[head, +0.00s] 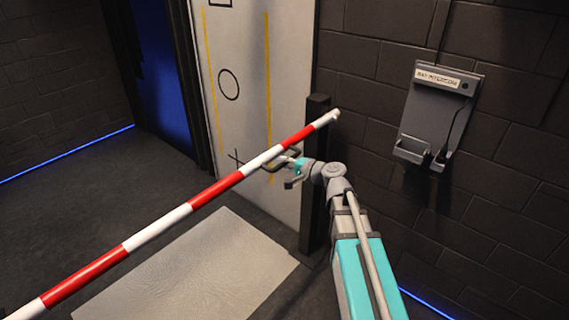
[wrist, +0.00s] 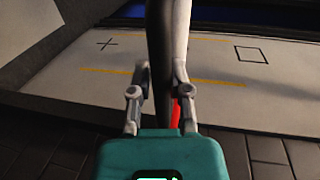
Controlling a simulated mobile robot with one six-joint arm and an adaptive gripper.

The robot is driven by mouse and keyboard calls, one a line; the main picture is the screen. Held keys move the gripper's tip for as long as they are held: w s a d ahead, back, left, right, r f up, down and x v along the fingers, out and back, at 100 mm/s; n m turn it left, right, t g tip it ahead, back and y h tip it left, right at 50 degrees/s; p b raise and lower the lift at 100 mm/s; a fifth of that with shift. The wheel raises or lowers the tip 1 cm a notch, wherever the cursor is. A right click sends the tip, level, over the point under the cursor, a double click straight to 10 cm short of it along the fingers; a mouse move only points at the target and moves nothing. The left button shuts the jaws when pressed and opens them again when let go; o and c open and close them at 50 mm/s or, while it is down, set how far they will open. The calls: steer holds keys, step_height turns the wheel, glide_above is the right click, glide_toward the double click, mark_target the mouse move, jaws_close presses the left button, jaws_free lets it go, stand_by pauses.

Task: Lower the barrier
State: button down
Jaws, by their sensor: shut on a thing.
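The barrier is a red and white striped pole (head: 180,213). It slopes from a dark upright post (head: 316,180) at the right down to the lower left of the head view. A thin dark handle (head: 293,152) shows on the pole near the post. My gripper (head: 288,172) is beside the pole there, shut on this handle. In the wrist view a dark bar (wrist: 162,50) runs between the fingers of my gripper (wrist: 160,85), with white and red parts of the pole beside it. The exact finger contact is hard to see.
A pale panel (head: 238,60) with yellow lines and black shapes stands behind the barrier. An intercom box (head: 435,110) hangs on the dark brick wall at the right. A pale mat (head: 190,275) lies on the floor below the pole. The floor at the left looks clear.

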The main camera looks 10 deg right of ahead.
steer(key=c, duration=0.7)
jaws_free()
steer(key=shift+s+d+f, duration=0.1)
steer(key=shift+f, duration=0.25)
steer(key=shift+o, duration=0.5)
steer(key=shift+r, duration=0.1)
steer(key=shift+s, duration=0.1)
steer(key=f+v, duration=0.2)
steer(key=v, duration=1)
steer(key=shift+s+d, duration=0.4)
